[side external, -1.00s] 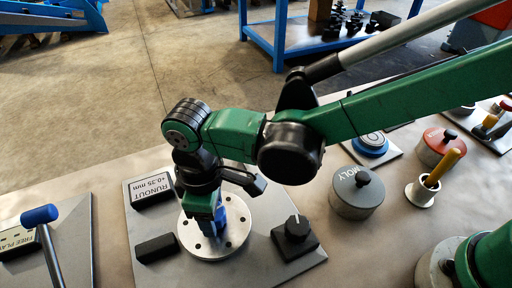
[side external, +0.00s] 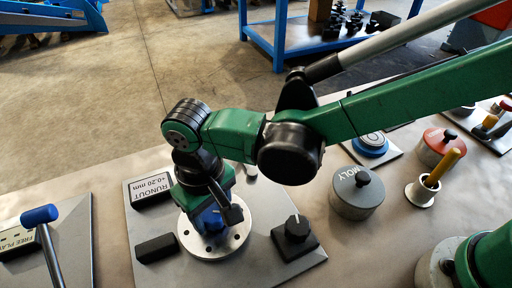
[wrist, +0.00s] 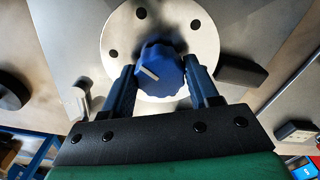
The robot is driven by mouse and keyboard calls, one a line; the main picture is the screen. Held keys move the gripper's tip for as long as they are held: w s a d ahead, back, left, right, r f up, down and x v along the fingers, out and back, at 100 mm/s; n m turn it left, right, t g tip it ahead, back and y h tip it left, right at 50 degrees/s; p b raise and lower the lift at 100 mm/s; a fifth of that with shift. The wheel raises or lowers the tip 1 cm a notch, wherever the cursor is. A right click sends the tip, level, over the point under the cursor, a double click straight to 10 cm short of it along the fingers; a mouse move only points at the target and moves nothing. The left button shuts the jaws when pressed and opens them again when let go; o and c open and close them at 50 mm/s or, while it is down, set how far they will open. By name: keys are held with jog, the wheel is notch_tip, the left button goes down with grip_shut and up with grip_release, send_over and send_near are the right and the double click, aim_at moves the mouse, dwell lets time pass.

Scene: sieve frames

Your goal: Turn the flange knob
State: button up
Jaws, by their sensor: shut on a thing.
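The flange knob is a blue, lobed knob (wrist: 160,72) with a white pointer line, at the middle of a round silver flange (wrist: 117,70) with bolt holes. The knob (side external: 212,221) also shows in the side view, partly hidden by my gripper. My gripper (wrist: 160,80) has one finger on each side of the knob and is shut on it. The flange (side external: 237,240) sits on a grey plate. A display box (side external: 151,191) on that plate reads "RUNOUT +0.20 mm".
A black square-based knob (side external: 296,236) stands right of the flange, and a black block (side external: 156,248) left of it.

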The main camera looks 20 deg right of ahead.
aim_at(211, 211)
dwell(0.5)
jog(key=o, duration=1.3)
jog(key=shift+r, duration=2.85)
jog(key=d+r+m+t, duration=0.1)
jog(key=d+t, duration=0.1)
jog(key=d, duration=0.7)
jog(key=d+r+m+t, duration=0.1)
jog(key=d+m+t, duration=0.1)
jog(key=d, duration=0.8)
jog(key=d+r+m+t, duration=0.1)
jog(key=d+r+t, duration=0.1)
jog(key=d, duration=0.8)
jog(key=shift+s+t, duration=0.15)
jog(key=shift+t, duration=0.45)
